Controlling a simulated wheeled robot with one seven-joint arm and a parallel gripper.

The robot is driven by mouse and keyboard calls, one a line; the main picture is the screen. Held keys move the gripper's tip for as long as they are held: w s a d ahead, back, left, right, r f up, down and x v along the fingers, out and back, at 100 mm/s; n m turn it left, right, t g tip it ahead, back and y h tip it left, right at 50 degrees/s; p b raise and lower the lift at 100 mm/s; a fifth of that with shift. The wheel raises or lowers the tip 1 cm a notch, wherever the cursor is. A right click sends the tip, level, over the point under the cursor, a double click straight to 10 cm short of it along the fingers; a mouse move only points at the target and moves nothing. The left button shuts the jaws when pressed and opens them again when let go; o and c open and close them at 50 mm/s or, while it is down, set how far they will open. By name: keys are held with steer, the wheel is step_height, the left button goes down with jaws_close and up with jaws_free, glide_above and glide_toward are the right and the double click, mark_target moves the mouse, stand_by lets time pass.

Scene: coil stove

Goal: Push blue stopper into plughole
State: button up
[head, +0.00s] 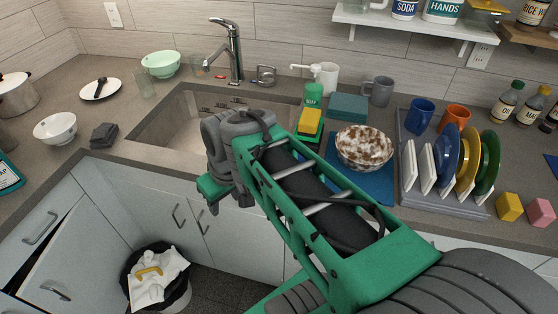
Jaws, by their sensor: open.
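The sink (178,122) is set into the grey counter at the back, below the chrome tap (233,45). Part of its pale basin shows. The plughole cannot be made out, and my arm hides the right part of the basin. No blue stopper can be picked out in this view. My gripper (213,206) hangs at the front edge of the sink, left of my green forearm, pointing down. Its fingers are small and partly hidden here; it is open, and nothing shows between them.
A mint bowl (160,64) and a glass (145,85) are at left. A bin (156,280) stands on the floor.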

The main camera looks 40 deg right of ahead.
steer(key=w+d+r+n+y+p, duration=0.1)
steer(key=w+d+r+n+p, duration=0.2)
steer(key=d, duration=0.8)
steer(key=s+d+n+y+p, duration=0.1)
steer(key=s+d+n+y, duration=0.15)
steer(key=d, duration=1.45)
steer(key=shift+n+t+h, duration=0.3)
steer(key=shift+n+h, duration=0.15)
steer(key=x, duration=0.3)
steer(key=a+p+x, duration=0.1)
steer(key=x, duration=0.2)
steer(key=shift+a+f, duration=0.1)
steer(key=shift+w+f, duration=0.1)
steer(key=shift+f, duration=0.2)
jaws_close()
